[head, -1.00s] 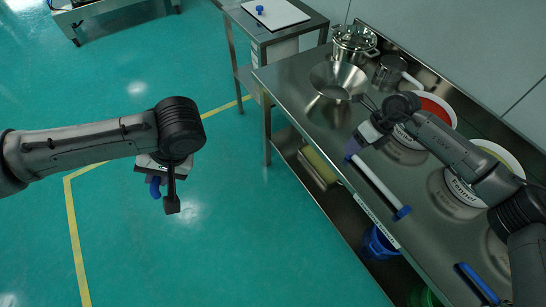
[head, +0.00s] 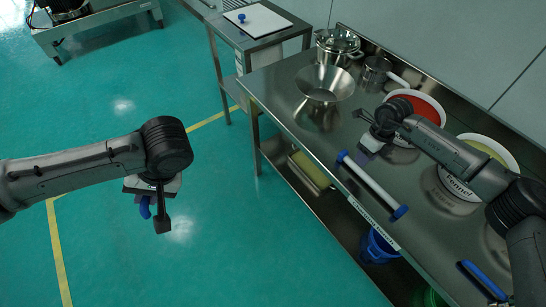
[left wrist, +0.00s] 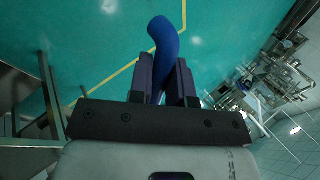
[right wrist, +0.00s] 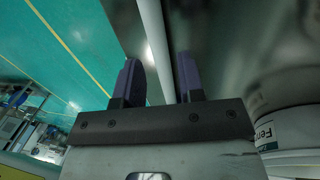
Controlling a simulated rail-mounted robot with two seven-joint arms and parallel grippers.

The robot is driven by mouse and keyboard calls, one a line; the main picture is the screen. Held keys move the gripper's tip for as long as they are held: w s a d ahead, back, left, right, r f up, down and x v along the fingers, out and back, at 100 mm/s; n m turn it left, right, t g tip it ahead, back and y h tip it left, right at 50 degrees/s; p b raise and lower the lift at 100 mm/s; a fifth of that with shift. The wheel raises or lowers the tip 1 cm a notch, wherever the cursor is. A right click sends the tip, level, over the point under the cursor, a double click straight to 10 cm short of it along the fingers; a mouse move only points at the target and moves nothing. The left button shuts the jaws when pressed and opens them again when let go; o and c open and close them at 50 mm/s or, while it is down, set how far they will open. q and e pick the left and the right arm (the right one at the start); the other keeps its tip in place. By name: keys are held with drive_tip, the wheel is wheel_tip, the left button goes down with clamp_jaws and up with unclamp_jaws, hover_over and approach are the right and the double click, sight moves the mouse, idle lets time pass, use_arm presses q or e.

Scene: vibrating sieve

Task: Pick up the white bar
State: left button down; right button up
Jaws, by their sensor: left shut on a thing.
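The white bar (head: 371,184) has blue ends and lies along the front edge of the steel table. In the right wrist view the bar (right wrist: 153,40) appears between my right gripper's fingers, nearer the left one. My right gripper (head: 367,150) is open and empty, just behind the bar's far end; I cannot tell its exact height above the table. My left gripper (left wrist: 162,80) is shut on a curved blue object (left wrist: 163,40), held over the floor away from the table. It also shows in the head view (head: 158,205).
A steel funnel (head: 325,84), a lidded pot (head: 338,46) and a small pan (head: 376,72) stand at the table's far end. A bowl with red content (head: 428,107) and one with yellowish content (head: 486,147) stand behind the bar. A blue-handled item (head: 478,279) lies near the front.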

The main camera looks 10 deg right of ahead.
sight(360, 169)
drive_tip(key=shift+s+a+f+b, duration=0.15)
drive_tip(key=shift+f+b, duration=0.1)
drive_tip(key=shift+f, duration=0.6)
drive_tip(key=shift+s+a+f+b, duration=0.2)
drive_tip(key=shift+f, duration=0.65)
drive_tip(key=shift+s+a+f+b, duration=0.15)
drive_tip(key=shift+f+b, duration=0.1)
drive_tip(key=shift+f, duration=0.6)
drive_tip(key=c, duration=0.6)
